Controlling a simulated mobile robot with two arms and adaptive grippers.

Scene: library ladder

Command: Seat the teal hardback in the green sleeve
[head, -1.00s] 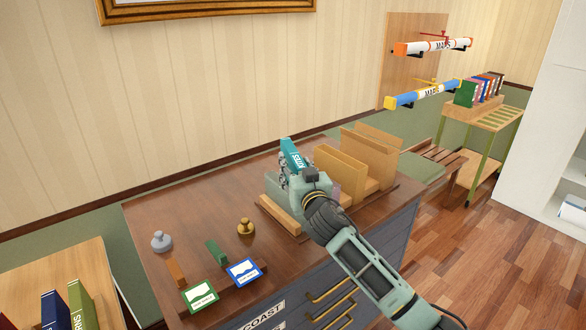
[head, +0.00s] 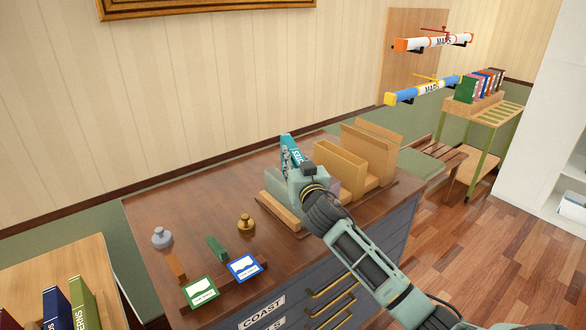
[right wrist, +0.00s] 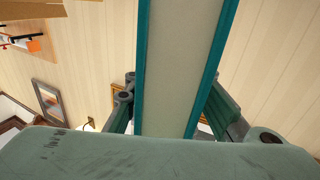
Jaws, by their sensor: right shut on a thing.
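The teal hardback (head: 290,150) stands upright above the desk in the head view. My right gripper (head: 292,172) is shut on it. In the right wrist view the hardback (right wrist: 182,65) shows its pale page block between teal covers, with the fingers of my right gripper (right wrist: 175,105) on both sides. A pale green panel, which looks like the green sleeve (head: 276,184), is just left of and below the gripper, mostly hidden by it. I cannot tell whether the book's lower end touches or enters it. My left gripper is not in view.
Tan wooden holders (head: 341,163) stand close right of the gripper. A wooden rail (head: 279,212) lies in front. A brass weight (head: 246,224), a grey weight (head: 162,237) and green and blue cards (head: 244,267) are at the left. The desk's back left (head: 205,200) is clear.

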